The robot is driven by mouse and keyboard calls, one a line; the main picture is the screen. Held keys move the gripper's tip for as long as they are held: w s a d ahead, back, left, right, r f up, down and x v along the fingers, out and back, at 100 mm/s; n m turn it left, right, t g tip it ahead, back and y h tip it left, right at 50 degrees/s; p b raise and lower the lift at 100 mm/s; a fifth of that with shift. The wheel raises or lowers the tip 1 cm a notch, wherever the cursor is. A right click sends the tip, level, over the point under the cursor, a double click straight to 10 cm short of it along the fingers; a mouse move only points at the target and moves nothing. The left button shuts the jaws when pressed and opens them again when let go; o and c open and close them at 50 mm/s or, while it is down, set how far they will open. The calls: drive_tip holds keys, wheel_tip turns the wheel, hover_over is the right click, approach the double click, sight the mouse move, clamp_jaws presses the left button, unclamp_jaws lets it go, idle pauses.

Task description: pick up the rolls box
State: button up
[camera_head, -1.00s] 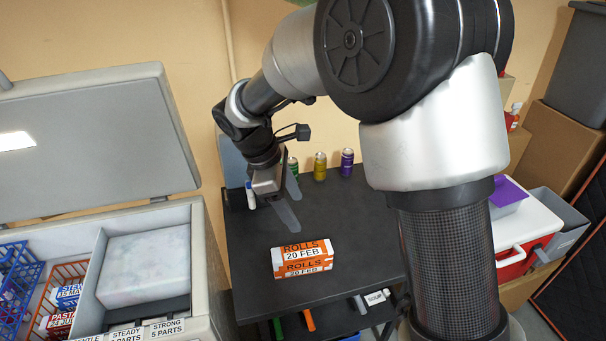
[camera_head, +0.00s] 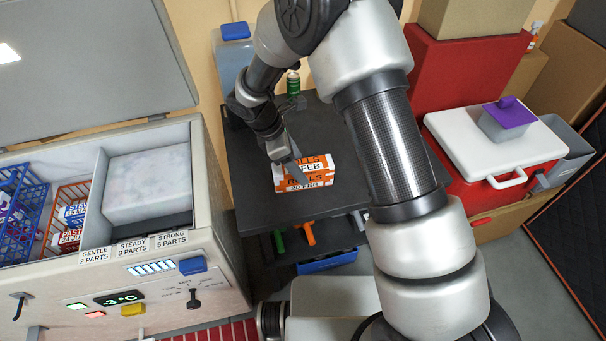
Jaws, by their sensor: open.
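The rolls box (camera_head: 318,175) is orange and white, with "ROLLS" and "20 FEB" printed on it. It sits on the dark table (camera_head: 350,200), close to the front edge. My gripper (camera_head: 297,170) is open, and its fingers show in front of and over the box's left part, hiding some of the lettering. I cannot tell whether the fingers touch the box or are just above it.
An open chest freezer (camera_head: 215,240) with wire baskets stands left of the table. A red and white cooler (camera_head: 480,150) with a purple-lidded container (camera_head: 506,118) is at the right. My arm hides the table's right part.

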drive_tip(key=shift+w+a+x, duration=0.15)
drive_tip(key=shift+x, duration=1.2)
drive_tip(key=shift+w+a+x, duration=0.1)
drive_tip(key=shift+x, duration=1.25)
drive_tip(key=c, duration=1.3)
drive_tip(key=shift+c, duration=0.3)
